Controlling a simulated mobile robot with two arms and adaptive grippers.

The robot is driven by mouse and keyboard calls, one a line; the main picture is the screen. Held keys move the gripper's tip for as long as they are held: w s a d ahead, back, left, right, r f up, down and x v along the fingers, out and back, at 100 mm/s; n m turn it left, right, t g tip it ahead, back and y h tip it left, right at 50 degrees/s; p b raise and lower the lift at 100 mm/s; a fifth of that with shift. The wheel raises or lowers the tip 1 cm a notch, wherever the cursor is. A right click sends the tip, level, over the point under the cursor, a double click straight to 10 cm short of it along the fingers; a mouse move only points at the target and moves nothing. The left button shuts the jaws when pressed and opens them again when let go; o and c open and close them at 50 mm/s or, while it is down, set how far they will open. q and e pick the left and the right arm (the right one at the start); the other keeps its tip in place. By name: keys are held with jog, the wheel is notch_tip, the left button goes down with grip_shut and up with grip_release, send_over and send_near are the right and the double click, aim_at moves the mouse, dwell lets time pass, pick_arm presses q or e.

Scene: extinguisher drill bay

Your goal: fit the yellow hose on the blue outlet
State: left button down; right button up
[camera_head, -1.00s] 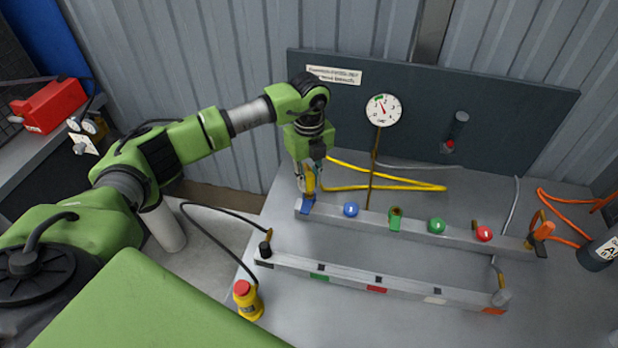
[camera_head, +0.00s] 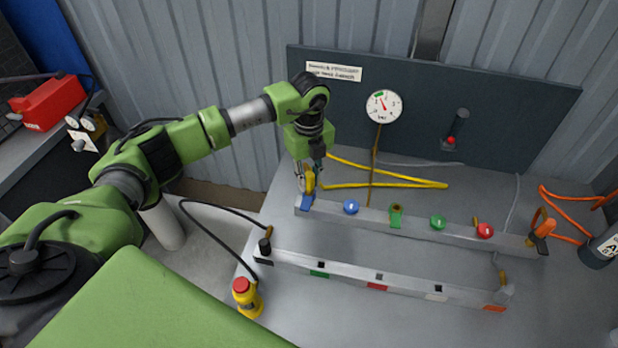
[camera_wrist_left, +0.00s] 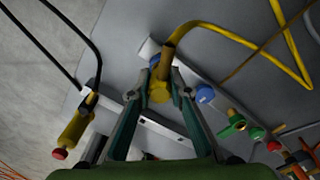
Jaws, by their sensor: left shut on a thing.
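The yellow hose (camera_head: 385,185) lies in a loop on the bench behind the rear rail, and its end fitting (camera_wrist_left: 160,92) is between my left fingers. My left gripper (camera_head: 308,184) is shut on that end, above the left end of the rail. The blue outlet (camera_head: 306,203) is directly below the hose end. In the left wrist view a blue part of the outlet (camera_wrist_left: 154,62) shows just behind the fitting. The fingers and fitting cover the meeting place, so I cannot tell whether the hose is seated or only close. My right gripper is not in view.
The rear rail (camera_head: 372,219) carries a blue knob (camera_head: 351,207), a green outlet (camera_head: 395,217), green and red knobs, and an orange hose (camera_head: 562,238) at the right. A dark gauge panel (camera_head: 420,120) rises behind.

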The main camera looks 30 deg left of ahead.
pick_arm(q)
jog(key=shift+f+b, duration=0.65)
jog(key=shift+f, duration=0.2)
jog(key=shift+s, duration=0.1)
jog(key=c, duration=1.8)
grip_release()
jog(key=shift+r, duration=0.1)
notch_tip(320, 180, up, 12)
jog(key=shift+f, duration=0.1)
